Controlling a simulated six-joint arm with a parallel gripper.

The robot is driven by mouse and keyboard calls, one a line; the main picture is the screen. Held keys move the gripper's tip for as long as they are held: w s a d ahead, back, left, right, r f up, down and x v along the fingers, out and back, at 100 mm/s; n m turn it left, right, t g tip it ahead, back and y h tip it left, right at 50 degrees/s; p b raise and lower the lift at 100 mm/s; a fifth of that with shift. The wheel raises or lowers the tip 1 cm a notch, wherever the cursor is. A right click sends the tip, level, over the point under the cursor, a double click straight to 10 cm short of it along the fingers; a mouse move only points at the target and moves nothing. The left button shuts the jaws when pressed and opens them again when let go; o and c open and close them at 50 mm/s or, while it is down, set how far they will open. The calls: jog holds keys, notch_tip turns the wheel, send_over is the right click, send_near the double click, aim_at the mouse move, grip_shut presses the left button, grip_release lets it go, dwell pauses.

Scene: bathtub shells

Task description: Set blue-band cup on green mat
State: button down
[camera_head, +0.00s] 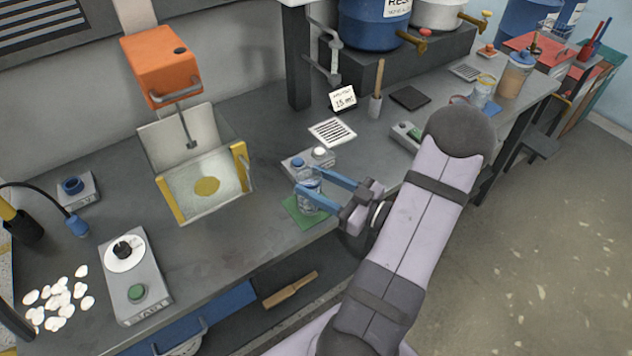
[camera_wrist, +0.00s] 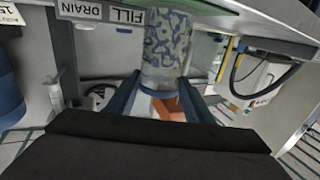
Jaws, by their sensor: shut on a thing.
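A small grey device with a white knob (camera_head: 319,152) stands just behind the cup. An open tray with yellow sides (camera_head: 170,187) is to the left.

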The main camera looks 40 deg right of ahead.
jog(key=c, duration=0.9)
grip_release()
jog(key=shift+r, duration=0.2)
jog(key=shift+s+d+f, duration=0.1)
jog(key=shift+s+d, duration=0.05)
jog(key=shift+s, duration=0.05)
jog(key=b+v, duration=0.2)
jog(key=v, duration=0.9)
jog(key=shift+s+b, duration=0.3)
jog(key=shift+b, duration=0.1)
jog(key=shift+d, duration=0.1)
